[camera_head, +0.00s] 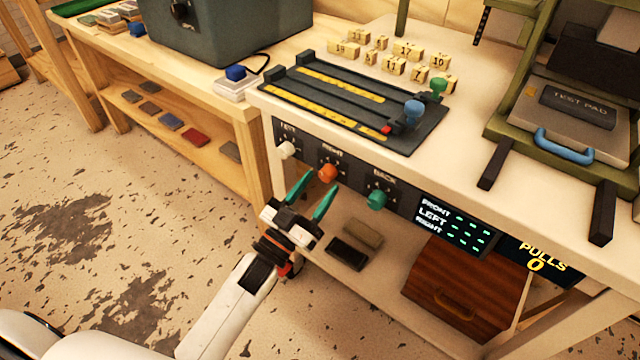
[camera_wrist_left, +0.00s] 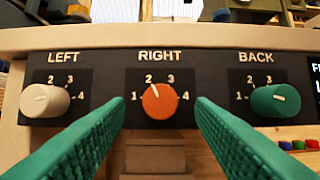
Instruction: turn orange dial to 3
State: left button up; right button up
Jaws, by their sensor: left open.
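The orange dial (camera_head: 327,173) is on the front panel of the white bench, under the label RIGHT. In the left wrist view the orange dial (camera_wrist_left: 159,102) sits mid-picture, and its white mark points up and slightly left, towards 2. Numbers 1 to 4 ring it. My left gripper (camera_head: 320,181) is open, with green fingers pointing at the panel. In the left wrist view its fingertips (camera_wrist_left: 160,104) stand left and right of the orange dial, apart from it. My right gripper is in neither view.
A white dial (camera_wrist_left: 46,101) labelled LEFT and a green dial (camera_wrist_left: 275,101) labelled BACK flank the orange one. A display (camera_head: 455,226) is right of the dials. The bench top (camera_head: 462,150) overhangs above; a lower shelf (camera_head: 360,283) holds dark and tan blocks.

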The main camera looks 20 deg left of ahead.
pick_arm(q)
jog(key=shift+w+d+r, duration=0.25)
jog(key=shift+w, duration=0.4)
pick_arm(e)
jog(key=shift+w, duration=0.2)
